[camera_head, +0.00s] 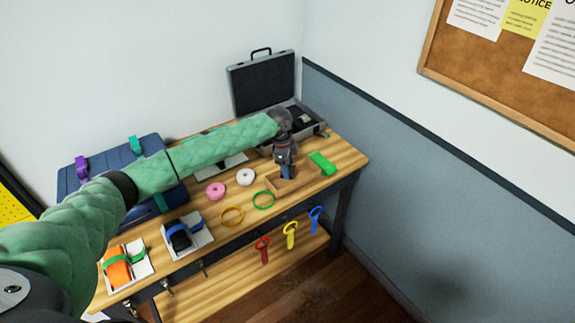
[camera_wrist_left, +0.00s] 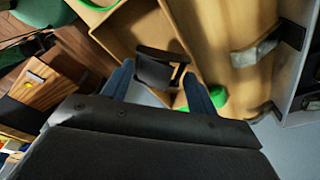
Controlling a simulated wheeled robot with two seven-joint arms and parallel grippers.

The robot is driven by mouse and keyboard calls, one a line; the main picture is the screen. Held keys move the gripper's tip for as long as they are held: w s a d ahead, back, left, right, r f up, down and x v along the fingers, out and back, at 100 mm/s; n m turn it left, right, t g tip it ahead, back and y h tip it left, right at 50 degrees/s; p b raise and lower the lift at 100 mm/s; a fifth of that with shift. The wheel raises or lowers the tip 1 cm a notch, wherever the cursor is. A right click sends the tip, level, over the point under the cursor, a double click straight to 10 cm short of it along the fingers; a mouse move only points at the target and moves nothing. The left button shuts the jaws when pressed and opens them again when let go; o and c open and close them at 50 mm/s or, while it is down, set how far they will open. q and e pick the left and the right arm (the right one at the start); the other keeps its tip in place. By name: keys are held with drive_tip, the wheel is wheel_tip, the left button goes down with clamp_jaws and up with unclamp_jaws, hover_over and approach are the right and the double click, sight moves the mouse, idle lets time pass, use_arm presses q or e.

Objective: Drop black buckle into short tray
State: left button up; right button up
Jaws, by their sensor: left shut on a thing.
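My left gripper (camera_head: 286,172) points down over a shallow wooden tray (camera_head: 299,184) near the right end of the workbench. In the left wrist view, its two blue fingers (camera_wrist_left: 160,88) are shut on a black buckle (camera_wrist_left: 152,70), a small dark frame with an opening. The buckle is held above the tan tray (camera_wrist_left: 128,28), whose walls show around it. In the head view the buckle is hidden or too small to make out. I take this wooden tray to be the short tray. My right gripper is not in view.
An open black case (camera_head: 262,85) stands behind the gripper. A green piece (camera_head: 322,163) lies right of the tray. Pink (camera_head: 215,190) and white rolls (camera_head: 246,177), and yellow (camera_head: 232,216) and green rings (camera_head: 264,200), lie to the left. A blue suitcase (camera_head: 140,155) is further left.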

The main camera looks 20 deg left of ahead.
use_arm(q)
drive_tip(key=shift+f, duration=0.2)
drive_tip(key=o, duration=1.1)
drive_tip(key=shift+c, duration=0.2)
drive_tip(key=shift+o, duration=0.2)
drive_tip(key=shift+a+r+b, duration=0.1)
drive_tip(key=shift+r+b, duration=0.15)
drive_tip(key=shift+b, duration=0.05)
drive_tip(key=shift+a+r+b, duration=0.15)
drive_tip(key=shift+r+b, duration=0.4)
drive_tip(key=shift+r, duration=0.35)
drive_tip(key=r, duration=0.1)
drive_tip(key=r+b, duration=0.1)
drive_tip(key=r, duration=0.2)
drive_tip(key=shift+a+r+b, duration=0.25)
drive_tip(key=shift+a+b, duration=0.05)
drive_tip(key=shift+b, duration=0.1)
drive_tip(key=shift+s+r, duration=0.1)
drive_tip(key=shift+r, duration=0.35)
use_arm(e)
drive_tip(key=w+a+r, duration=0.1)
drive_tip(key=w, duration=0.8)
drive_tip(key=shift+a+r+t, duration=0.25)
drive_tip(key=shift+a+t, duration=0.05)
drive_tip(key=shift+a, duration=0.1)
